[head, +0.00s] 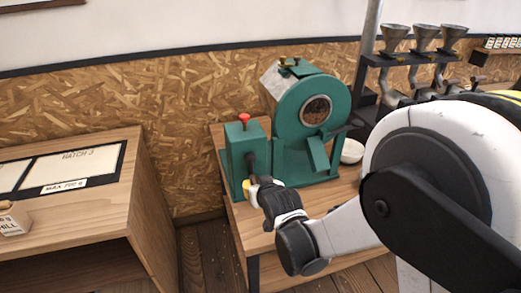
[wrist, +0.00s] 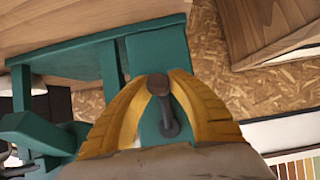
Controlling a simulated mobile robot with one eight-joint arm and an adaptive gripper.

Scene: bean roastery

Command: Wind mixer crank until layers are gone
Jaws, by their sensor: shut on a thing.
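The green mixer (head: 292,128) stands on a wooden bench, with a round window (head: 316,110) in its drum showing brown contents. Whether there are layers is too small to tell. A green box (head: 236,140) with a red knob on top stands at its left. The dark crank (head: 249,160) is on the box's front, partly hidden by my gripper (head: 248,187). In the wrist view, the yellow fingers of my gripper (wrist: 160,92) are shut around the crank's round grip (wrist: 158,85), and its dark arm (wrist: 169,122) runs down between them.
A white bowl (head: 352,151) sits right of the mixer's chute. A rack (head: 412,60) with several funnels stands at the back right. A wooden table (head: 90,213) with a labelled board is at the left, with a floor gap between it and the bench.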

